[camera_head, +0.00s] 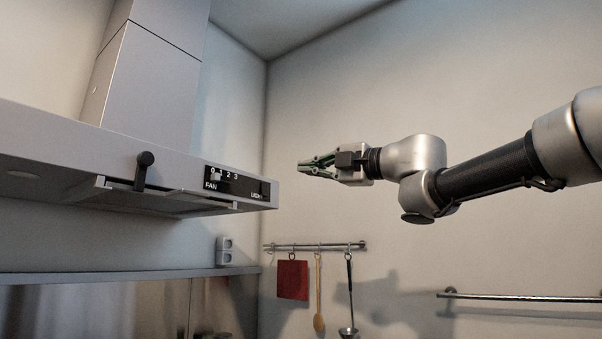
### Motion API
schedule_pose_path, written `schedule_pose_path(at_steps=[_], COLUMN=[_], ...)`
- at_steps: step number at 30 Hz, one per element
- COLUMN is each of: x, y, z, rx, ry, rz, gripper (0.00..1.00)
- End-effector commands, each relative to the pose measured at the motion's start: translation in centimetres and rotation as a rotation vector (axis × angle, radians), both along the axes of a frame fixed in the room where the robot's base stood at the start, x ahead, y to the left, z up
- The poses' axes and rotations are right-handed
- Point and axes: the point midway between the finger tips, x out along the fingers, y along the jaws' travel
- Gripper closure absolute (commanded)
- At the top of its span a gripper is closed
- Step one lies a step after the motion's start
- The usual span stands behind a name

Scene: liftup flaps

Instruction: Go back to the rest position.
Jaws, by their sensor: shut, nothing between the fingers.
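My gripper (302,169) is shut and empty. It is in the middle of the view, held level and pointing left, with its green-edged fingers together. My arm comes in from the right edge. In the picture the fingertips are just right of and slightly above the right end of a grey range hood (60,138), with a visible gap. I cannot tell the depth between them. The hood's front has a dark panel (238,183) marked FAN, with numbers, and LIGHT.
Another bar (530,297) is at lower right. The wall area above my arm is clear.

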Motion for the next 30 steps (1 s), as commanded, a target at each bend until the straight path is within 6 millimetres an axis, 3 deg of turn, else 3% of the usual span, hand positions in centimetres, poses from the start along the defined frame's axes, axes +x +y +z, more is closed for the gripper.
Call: schedule_pose_path(at_steps=[18, 21, 23, 26, 28, 30], x=[-0.2, 0.6, 1.9, 5.4, 7.2, 7.8], y=[-0.2, -0.8, -2.2, -6.2, -10.1, -14.3], z=[0.0, -0.1, -0.4, -3.1, -6.7, -10.9], rx=[0.001, 0.009, 0.038, 0.131, 0.214, 0.295], ry=[0.001, 0.023, 0.061, 0.206, 0.347, 0.494], rz=[0.0, -0.037, -0.107, -0.284, -0.434, -0.587], gripper=[1.0, 1.0, 1.0, 1.0, 1.0, 1.0])
